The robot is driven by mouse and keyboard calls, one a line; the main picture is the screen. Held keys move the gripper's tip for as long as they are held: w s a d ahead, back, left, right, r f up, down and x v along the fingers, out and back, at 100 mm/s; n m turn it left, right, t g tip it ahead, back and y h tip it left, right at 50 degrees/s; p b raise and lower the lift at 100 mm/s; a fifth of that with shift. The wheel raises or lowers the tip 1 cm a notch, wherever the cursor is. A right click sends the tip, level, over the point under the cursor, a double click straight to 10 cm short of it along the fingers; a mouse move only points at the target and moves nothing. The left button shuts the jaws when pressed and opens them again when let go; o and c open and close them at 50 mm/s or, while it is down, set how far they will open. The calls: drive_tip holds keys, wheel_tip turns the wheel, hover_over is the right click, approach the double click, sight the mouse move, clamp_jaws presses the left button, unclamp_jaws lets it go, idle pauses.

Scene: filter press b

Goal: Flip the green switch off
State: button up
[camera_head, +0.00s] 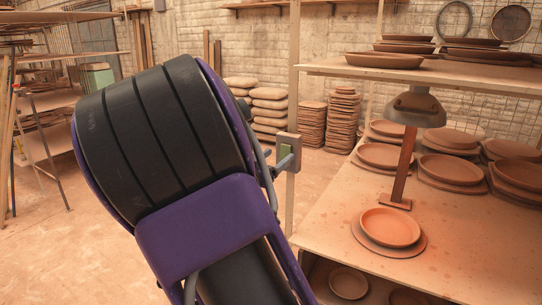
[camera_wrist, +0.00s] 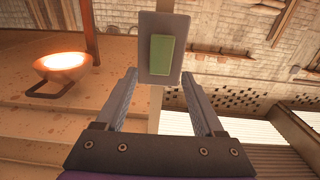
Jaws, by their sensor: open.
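The green switch (camera_wrist: 161,55) is a rectangular green rocker on a grey plate (camera_wrist: 164,20), fixed to a wooden post. In the wrist view it is straight ahead, just beyond and between my fingertips. In the head view the switch (camera_head: 286,153) shows only as a thin green patch, partly covered by my gripper. My gripper (camera_wrist: 159,76) is open and empty, with one finger on either side of the plate's lower part in the picture. I cannot tell whether the fingers touch the plate, nor which way the rocker is tipped.
Stacked plates (camera_head: 450,169) lie behind. The floor (camera_head: 40,245) at left is clear.

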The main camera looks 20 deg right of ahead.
sight(285, 155)
drive_tip(key=shift+x, duration=1.5)
drive_tip(key=shift+c, duration=0.3)
